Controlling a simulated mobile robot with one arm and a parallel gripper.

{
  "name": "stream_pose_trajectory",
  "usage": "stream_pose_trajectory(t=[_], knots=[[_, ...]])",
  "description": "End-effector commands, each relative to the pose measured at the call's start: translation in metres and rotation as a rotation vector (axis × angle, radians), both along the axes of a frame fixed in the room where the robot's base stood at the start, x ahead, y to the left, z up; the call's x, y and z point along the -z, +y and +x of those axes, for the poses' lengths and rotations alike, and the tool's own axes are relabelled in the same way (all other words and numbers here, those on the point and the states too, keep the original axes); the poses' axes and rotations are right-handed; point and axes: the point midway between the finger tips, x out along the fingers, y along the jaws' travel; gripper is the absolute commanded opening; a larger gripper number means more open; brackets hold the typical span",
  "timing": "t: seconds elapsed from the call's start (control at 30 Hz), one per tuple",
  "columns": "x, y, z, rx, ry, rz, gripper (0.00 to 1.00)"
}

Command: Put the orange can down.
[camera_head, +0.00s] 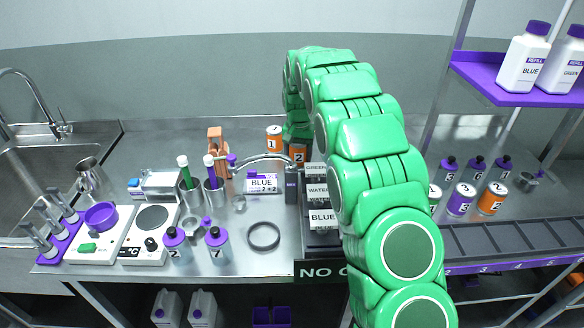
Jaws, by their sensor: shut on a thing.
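My green arm reaches over the counter, with its end at the back middle. My gripper (298,134) points down there, partly dark and small in view. It is shut on an orange can (298,154) marked 2, directly below it. Whether the can's base touches the counter cannot be told. A second orange can (274,138) marked 1 stands just left of it, close beside the gripper. A third orange can (492,198) stands at the right, near a purple can (461,198).
Labelled dark bins (322,218) stand to the right, partly behind my arm. A purple shelf (515,85) holds refill bottles. The counter behind and left of can 1 is clear.

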Motion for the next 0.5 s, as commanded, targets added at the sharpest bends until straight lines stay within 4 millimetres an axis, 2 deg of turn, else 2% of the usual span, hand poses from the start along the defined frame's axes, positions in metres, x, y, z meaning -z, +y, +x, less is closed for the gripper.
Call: stream_pose_trajectory(t=[0.27, 0.5], knots=[[0.023, 0.0, 0.0, 0.0, 0.0, 0.0, 0.19], [0.05, 0.0, 0.0, 0.0, 0.0, 0.0, 0.19]])
